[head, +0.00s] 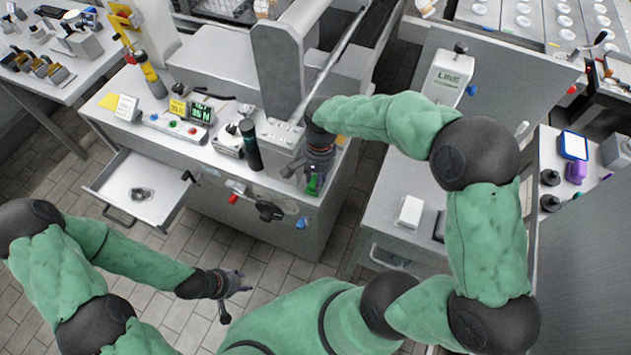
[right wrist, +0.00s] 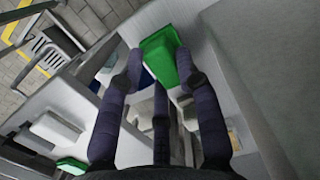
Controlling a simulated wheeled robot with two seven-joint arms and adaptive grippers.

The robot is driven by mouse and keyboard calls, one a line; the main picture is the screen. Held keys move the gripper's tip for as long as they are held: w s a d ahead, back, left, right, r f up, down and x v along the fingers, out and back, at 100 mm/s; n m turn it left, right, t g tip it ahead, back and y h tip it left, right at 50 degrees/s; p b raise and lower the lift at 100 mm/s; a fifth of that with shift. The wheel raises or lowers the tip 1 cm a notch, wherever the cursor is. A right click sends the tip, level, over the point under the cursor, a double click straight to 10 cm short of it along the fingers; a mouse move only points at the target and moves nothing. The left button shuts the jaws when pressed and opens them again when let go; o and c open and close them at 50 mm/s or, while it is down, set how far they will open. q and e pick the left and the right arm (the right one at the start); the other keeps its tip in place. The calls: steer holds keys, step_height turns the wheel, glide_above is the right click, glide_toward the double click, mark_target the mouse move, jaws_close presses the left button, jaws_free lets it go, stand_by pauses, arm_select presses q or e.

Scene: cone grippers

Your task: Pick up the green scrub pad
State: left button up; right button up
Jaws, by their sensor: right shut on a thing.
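The green scrub pad (head: 314,186) is at the edge of the grey machine's top in the head view, partly covered by my right gripper (head: 309,176). In the right wrist view the pad (right wrist: 163,48) is a bright green block between the fingertips of my right gripper (right wrist: 160,62), which is shut on it. I cannot tell whether the pad still touches a surface. My left gripper (head: 232,286) hangs over the tiled floor, far from the pad, with its fingers spread and empty.
An open drawer (head: 112,180) juts out at the left. A black cylinder (head: 250,145) stands on the machine top, left of my right gripper. A white box (head: 409,212) lies on the right counter. A second green item (right wrist: 72,165) shows in the right wrist view.

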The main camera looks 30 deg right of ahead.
steer(key=shift+r, duration=0.1)
steer(key=shift+r+p, duration=0.4)
steer(key=shift+r, duration=0.2)
step_height(320, 180, up, 2)
steer(key=shift+r+p, duration=0.15)
steer(key=shift+p, duration=0.5)
steer(key=s+a+r+p, duration=0.2)
steer(key=s+r, duration=0.2)
steer(key=r, duration=0.2)
steer(key=shift+s+a+p, duration=0.3)
steer(key=shift+s, duration=0.05)
steer(key=s+a+r, duration=0.1)
steer(key=s, duration=0.1)
steer(key=s+a+r+p, duration=0.1)
steer(key=s, duration=0.1)
steer(key=s+a+r+p, duration=0.1)
steer(key=s, duration=0.1)
steer(key=shift+s+a, duration=0.3)
steer(key=shift+s+a+r, duration=0.15)
steer(key=shift+s+a, duration=0.15)
steer(key=shift+s, duration=0.25)
